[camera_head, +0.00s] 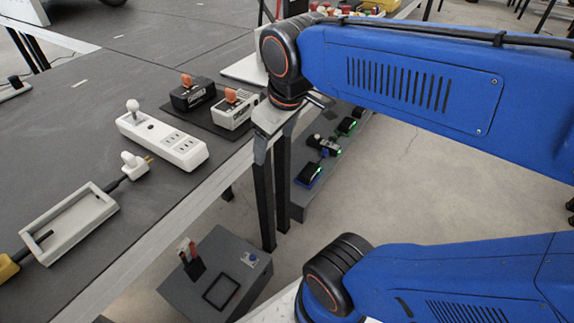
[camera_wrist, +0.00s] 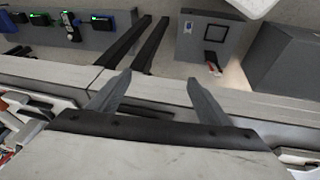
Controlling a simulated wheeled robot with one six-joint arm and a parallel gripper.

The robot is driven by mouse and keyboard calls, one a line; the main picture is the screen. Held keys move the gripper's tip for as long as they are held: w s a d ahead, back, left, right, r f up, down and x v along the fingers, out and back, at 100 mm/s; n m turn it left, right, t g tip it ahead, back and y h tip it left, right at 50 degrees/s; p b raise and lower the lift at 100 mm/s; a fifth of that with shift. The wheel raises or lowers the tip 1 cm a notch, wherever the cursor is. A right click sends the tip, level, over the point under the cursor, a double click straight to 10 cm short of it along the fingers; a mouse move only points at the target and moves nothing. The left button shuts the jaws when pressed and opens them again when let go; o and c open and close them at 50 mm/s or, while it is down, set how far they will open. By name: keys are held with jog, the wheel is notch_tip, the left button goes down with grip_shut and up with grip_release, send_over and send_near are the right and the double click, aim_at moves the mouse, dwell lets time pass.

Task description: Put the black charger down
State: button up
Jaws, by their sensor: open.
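A black charger (camera_head: 193,94) with an orange plug-like piece on top sits upright on a dark mat on the table. A similar pale grey one (camera_head: 238,108) stands right beside it. My gripper (camera_head: 270,133) is at the table's edge, to the right of both and apart from the black charger. In the wrist view my gripper (camera_wrist: 157,80) has its two fingers spread with nothing between them. I cannot make out the black charger in the wrist view.
A white power strip (camera_head: 162,139), a white plug (camera_head: 135,165) and a pale open tray (camera_head: 68,227) lie on the table. A grey box (camera_head: 215,275) stands on the floor below. A low shelf (camera_head: 318,185) holds several green-lit devices.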

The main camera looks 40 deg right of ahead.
jog(key=s+f+m, duration=0.3)
jog(key=s+f, duration=0.1)
jog(key=shift+s+d+f+m+t, duration=0.2)
jog(key=shift+f+m+t, duration=0.1)
jog(key=shift+f+t, duration=0.1)
dwell(0.9)
